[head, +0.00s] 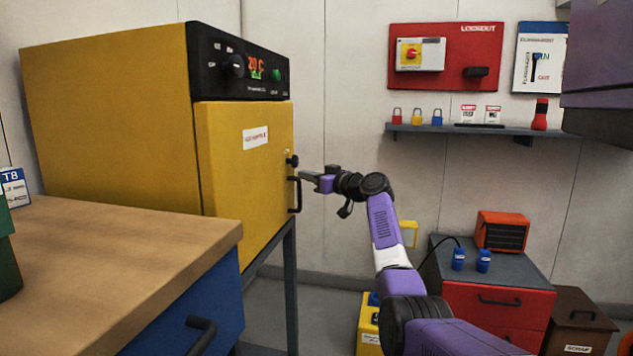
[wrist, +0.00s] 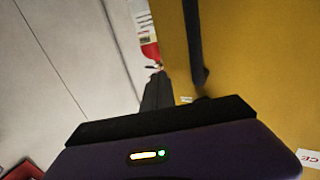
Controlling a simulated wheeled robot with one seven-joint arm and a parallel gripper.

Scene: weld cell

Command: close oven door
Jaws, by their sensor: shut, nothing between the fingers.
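The oven (head: 110,110) is a large yellow box on a dark stand at the left of the head view. Its yellow door (head: 225,180) lies about in line with the front under the black control panel. I cannot tell whether a small gap is left. A dark upright handle (head: 296,195) and a black latch knob (head: 292,161) sit at the door's right edge. My gripper (head: 305,176) is shut and empty, close beside the handle; contact is unclear. In the wrist view my fingers (wrist: 156,88) point along the yellow door (wrist: 250,65), left of the dark handle bar (wrist: 194,40).
A wooden-topped workbench (head: 120,250) stands in front of the oven at the left. A wall shelf (head: 460,130) with padlocks and a red lockout board (head: 444,85) are behind my arm. A red drawer cabinet (head: 497,310) stands at the lower right.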

